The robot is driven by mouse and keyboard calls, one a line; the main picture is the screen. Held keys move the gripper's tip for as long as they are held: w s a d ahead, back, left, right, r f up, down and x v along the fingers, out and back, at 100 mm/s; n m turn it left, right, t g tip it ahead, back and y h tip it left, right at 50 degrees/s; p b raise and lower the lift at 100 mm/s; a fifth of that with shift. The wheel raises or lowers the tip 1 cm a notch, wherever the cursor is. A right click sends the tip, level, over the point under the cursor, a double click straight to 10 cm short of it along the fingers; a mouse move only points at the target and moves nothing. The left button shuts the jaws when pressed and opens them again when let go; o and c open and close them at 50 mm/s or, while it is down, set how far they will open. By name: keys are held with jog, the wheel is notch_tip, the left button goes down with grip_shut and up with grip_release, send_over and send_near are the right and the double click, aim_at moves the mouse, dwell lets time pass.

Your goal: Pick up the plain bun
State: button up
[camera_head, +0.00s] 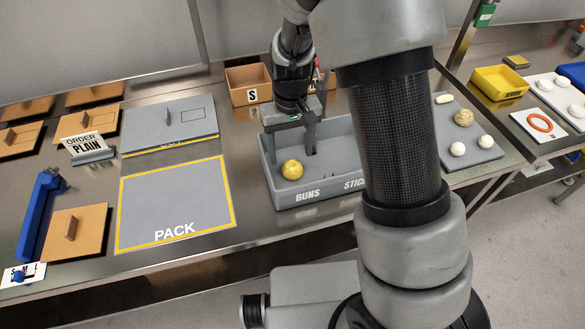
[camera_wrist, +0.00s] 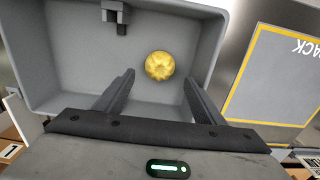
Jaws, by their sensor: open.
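One round golden-yellow bun (camera_head: 292,170) lies in the left part of the grey bin, behind the BUNS label. It also shows in the wrist view (camera_wrist: 160,65), near the bin floor's middle, just beyond the gap between the fingertips. I see no seeds or topping on it, though it is small in view. My gripper (camera_wrist: 159,78) is open and empty, its two fingers pointing into the bin. In the head view my gripper (camera_head: 293,140) hangs over the bin, just behind the bun. The fingers do not appear to touch the bun.
The grey bin (camera_head: 315,199) has raised walls and a STICKS part, partly hidden by my arm. A grey PACK mat (camera_head: 170,205) with yellow edging is clear. An ORDER PLAIN card (camera_head: 88,148) stands left. A tray with pale dough pieces (camera_head: 480,153) lies right.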

aim_at(292, 164)
jog(key=f, duration=0.4)
jog(key=shift+s+d+f, duration=0.15)
jog(key=shift+s+f, duration=0.05)
jog(key=shift+s, duration=0.2)
jog(key=shift+c, duration=0.4)
jog(key=c, duration=1.1)
jog(key=shift+r, duration=0.15)
